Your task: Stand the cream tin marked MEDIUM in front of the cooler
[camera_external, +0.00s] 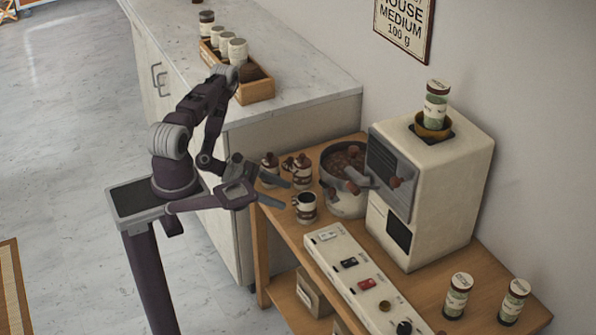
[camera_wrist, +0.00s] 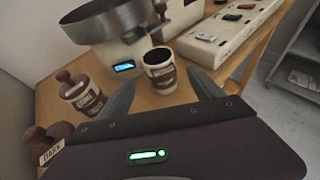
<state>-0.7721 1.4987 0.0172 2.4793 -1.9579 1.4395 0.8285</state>
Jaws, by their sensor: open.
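My gripper (camera_external: 287,196) is open and empty, low over the left end of the wooden cart. In the wrist view its fingertips (camera_wrist: 161,82) point toward an open-topped cream tin (camera_wrist: 160,71) with a brown band, dark inside. This tin also shows in the external view (camera_external: 306,208), upright in front of the cooler pan (camera_external: 346,200); the pan shows in the wrist view too (camera_wrist: 105,22). The nearer one has a DARK tag; I cannot read MEDIUM on any tin.
The cream roaster (camera_external: 430,190) stands behind, with a green-labelled jar (camera_external: 436,103) on top. A switch panel (camera_external: 345,275) runs along the cart's front. Two more green-labelled jars (camera_external: 457,296) (camera_external: 514,302) stand at right. A wooden crate (camera_external: 256,90) of tins sits on the counter.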

